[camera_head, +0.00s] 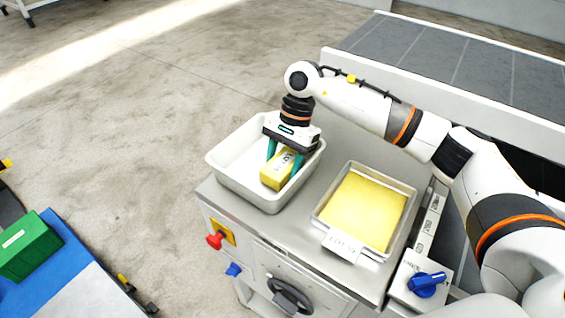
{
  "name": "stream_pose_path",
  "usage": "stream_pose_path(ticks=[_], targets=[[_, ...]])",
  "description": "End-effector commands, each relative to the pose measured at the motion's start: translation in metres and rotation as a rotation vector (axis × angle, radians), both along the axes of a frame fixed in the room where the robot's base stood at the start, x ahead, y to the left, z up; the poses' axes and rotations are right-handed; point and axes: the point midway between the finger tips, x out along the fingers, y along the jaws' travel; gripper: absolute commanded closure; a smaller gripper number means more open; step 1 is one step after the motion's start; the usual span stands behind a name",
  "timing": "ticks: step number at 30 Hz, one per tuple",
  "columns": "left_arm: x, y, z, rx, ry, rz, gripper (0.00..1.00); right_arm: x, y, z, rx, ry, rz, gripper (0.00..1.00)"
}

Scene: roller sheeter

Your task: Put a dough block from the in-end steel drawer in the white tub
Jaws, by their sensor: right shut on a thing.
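The white tub (228,175) stands on the left part of the steel machine top. My right gripper (284,165) reaches down over the tub with its green fingers shut on a yellow dough block (277,172). The block is within the tub's outline, near its right side. I cannot tell whether it touches the tub floor. The block has a pale label with dark print. The drawer is not clearly seen. My left gripper is not in view.
A steel tray (320,219) with a flat yellow sheet and a white label card (343,246) sits right of the tub. A green box (28,247) is at the left.

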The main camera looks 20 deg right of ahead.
Motion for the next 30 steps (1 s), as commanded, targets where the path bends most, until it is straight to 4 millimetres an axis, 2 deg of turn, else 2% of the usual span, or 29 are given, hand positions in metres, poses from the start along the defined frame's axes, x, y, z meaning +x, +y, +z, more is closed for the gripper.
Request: stream_pose_path(ticks=[12,13,17,18,26,30], targets=[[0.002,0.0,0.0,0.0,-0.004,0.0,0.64,0.0,0.0,0.001,0.001,-0.001,0.0,0.77],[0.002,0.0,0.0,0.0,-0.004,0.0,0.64,0.0,0.0,0.001,0.001,-0.001,0.0,0.46],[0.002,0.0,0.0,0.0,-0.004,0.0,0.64,0.0,0.0,0.001,0.001,-0.001,0.0,0.25],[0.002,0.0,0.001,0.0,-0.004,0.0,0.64,0.0,0.0,0.001,0.001,-0.001,0.0,0.22],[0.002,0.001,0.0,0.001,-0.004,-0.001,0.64,0.0,0.0,0.0,0.0,0.0,0.0,0.22],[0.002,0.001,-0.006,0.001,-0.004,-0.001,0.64,0.004,-0.004,0.01,-0.001,-0.002,-0.002,0.22]])
